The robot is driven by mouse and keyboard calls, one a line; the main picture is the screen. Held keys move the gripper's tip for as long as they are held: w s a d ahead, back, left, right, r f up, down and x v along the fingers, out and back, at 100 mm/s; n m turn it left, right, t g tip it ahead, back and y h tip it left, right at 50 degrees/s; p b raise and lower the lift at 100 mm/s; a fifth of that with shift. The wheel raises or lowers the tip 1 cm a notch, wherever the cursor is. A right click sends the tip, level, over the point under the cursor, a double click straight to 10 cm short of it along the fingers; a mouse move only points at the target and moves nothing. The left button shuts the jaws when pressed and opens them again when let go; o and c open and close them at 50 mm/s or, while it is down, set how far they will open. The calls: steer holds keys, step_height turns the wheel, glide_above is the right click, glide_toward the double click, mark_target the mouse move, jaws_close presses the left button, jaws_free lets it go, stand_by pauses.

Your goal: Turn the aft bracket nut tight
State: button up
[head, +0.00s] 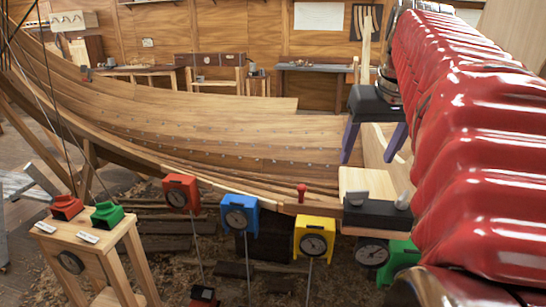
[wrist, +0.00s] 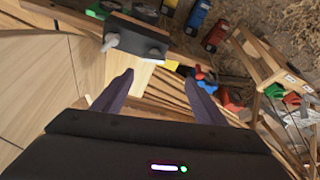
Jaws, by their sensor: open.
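A black bracket block (head: 376,214) sits at the end of the hull's near rail, in front of a pale wooden block (head: 362,180). Two grey nuts or levers stand on it, a left one (head: 356,198) and a right one (head: 403,200); I cannot tell which is the aft nut. In the wrist view the black bracket (wrist: 138,38) is at the top, with one grey lever (wrist: 110,41) and a second grey nut (wrist: 155,53). My gripper (head: 367,160), with two purple fingers, is open and empty, above and behind the bracket; it also shows in the wrist view (wrist: 158,78).
The planked hull (head: 230,125) fills the middle. Red (head: 181,194), blue (head: 239,214), yellow (head: 314,238) and green (head: 402,257) dial boxes stand along its near side. A red peg (head: 301,193) is on the rail. A wooden stand (head: 92,245) holds red and green pieces at left.

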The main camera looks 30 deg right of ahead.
steer(key=w+a+f+n, duration=0.1)
steer(key=a+f, duration=0.3)
steer(key=a, duration=0.4)
steer(key=a+f+n, duration=0.1)
steer(key=a+f, duration=0.4)
steer(key=a, duration=0.3)
steer(key=s+a+f+n+y, duration=0.1)
steer(key=s+a+f, duration=0.2)
steer(key=a+f, duration=0.3)
steer(key=s+a+f+n+t+y, duration=0.1)
steer(key=s+a+f+n, duration=0.1)
steer(key=a+f, duration=0.5)
steer(key=shift+s+a+f+t, duration=0.2)
steer(key=shift+s+a+t, duration=0.1)
steer(key=shift+s, duration=0.35)
steer(key=shift+c, duration=0.2)
